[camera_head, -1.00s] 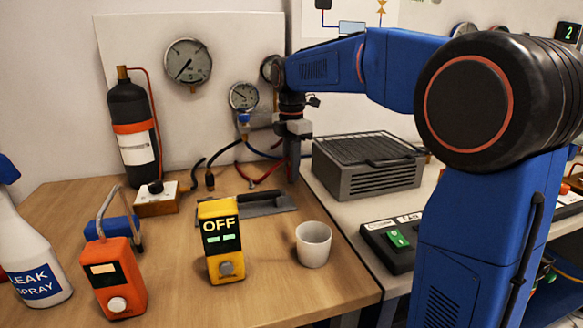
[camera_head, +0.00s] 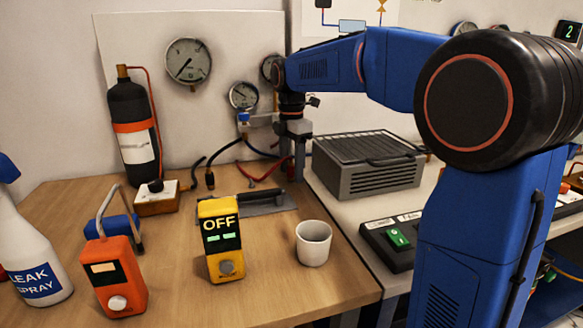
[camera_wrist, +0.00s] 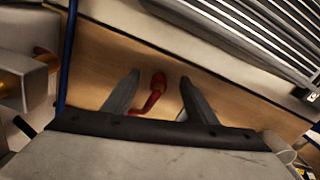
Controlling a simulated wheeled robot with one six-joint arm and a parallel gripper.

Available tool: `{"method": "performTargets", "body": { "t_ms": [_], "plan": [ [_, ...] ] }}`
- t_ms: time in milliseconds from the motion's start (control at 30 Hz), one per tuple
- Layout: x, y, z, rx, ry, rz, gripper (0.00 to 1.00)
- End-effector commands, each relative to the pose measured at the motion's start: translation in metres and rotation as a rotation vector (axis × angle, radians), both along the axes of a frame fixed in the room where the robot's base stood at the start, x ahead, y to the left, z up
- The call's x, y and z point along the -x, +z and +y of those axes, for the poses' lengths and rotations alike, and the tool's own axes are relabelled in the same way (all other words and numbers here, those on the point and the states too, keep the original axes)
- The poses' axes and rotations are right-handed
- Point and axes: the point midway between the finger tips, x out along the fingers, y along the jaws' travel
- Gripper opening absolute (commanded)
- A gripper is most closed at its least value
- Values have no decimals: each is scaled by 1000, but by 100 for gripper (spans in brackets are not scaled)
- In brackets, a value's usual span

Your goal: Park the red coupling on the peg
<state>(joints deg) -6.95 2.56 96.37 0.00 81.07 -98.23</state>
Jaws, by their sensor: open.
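The red coupling (camera_wrist: 158,80) shows in the wrist view at the end of a short red hose, low over the wooden bench. My gripper (camera_wrist: 159,77) is open, with one grey finger on each side of the coupling and visible gaps to both. In the head view my gripper (camera_head: 294,158) points down at the back right of the bench, by the red hose (camera_head: 262,192). The coupling is hard to make out there beside the fingers. I cannot make out the peg for certain in either view.
A grey ribbed box (camera_head: 368,172) stands close right of my gripper. Gauges and pipework (camera_head: 243,97) are on the back panel.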

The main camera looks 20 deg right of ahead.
Motion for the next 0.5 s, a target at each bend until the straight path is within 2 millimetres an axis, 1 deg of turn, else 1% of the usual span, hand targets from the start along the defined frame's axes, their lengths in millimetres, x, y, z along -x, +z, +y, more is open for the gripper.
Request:
{"method": "performTargets", "body": {
  "t_ms": [167, 267, 367, 500],
  "plan": [
    [0, 0, 0, 0, 0, 0, 52],
    [0, 4, 0, 0, 0, 0, 52],
    [-1, 13, 0, -1, 0, -2, 52],
    [-1, 37, 0, -1, 0, -3, 52]
  ]
}}
